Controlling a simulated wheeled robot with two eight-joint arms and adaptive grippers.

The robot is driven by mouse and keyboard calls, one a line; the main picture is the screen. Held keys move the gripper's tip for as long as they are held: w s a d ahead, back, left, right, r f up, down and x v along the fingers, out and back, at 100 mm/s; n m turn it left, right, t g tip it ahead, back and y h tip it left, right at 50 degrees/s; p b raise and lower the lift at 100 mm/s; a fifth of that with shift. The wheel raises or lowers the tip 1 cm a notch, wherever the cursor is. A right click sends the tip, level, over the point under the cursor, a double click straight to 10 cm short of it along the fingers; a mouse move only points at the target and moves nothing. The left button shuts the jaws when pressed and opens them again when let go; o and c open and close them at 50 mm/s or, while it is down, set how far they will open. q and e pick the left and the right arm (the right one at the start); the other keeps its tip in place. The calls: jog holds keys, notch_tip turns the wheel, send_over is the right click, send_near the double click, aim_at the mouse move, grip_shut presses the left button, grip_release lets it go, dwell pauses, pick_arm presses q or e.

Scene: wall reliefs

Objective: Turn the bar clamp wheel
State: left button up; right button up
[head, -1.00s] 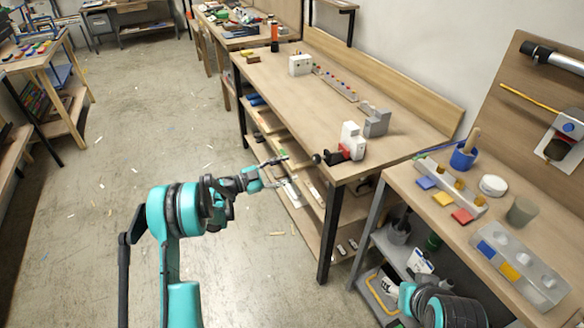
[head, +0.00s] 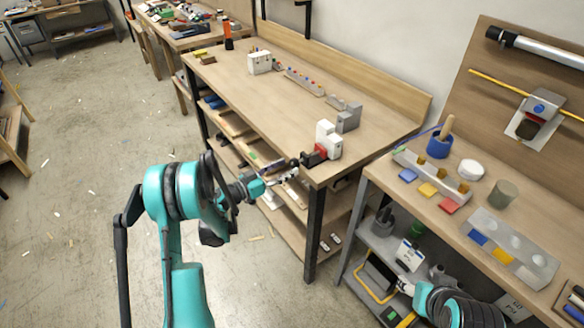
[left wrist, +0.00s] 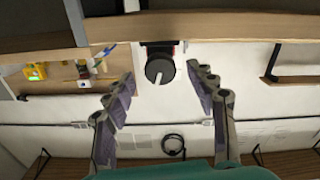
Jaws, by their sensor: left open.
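The bar clamp is a red and black body (head: 315,155) with white blocks at the front corner of the long workbench. Its dark wheel (head: 295,163) sticks out past the bench edge. In the left wrist view the wheel (left wrist: 160,70) is a black disc with a pale mark, below the red part. My left gripper (head: 284,175) is open and empty, just in front of the wheel. In the left wrist view its fingers (left wrist: 162,84) lie on either side of the wheel, apart from it. My right gripper (head: 403,287) shows small at the lower right; its fingers are unclear.
The bench top (head: 260,100) carries a grey block (head: 348,117) beside the clamp and a white box (head: 259,62) farther back. A second bench at the right holds a blue cup (head: 439,145) and colored blocks. Open floor (head: 90,150) lies at the left.

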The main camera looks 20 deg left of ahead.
pick_arm(q)
jog(key=shift+x, duration=1.2)
jog(key=shift+a, duration=0.1)
jog(key=shift+c, duration=0.2)
jog(key=c, duration=1.1)
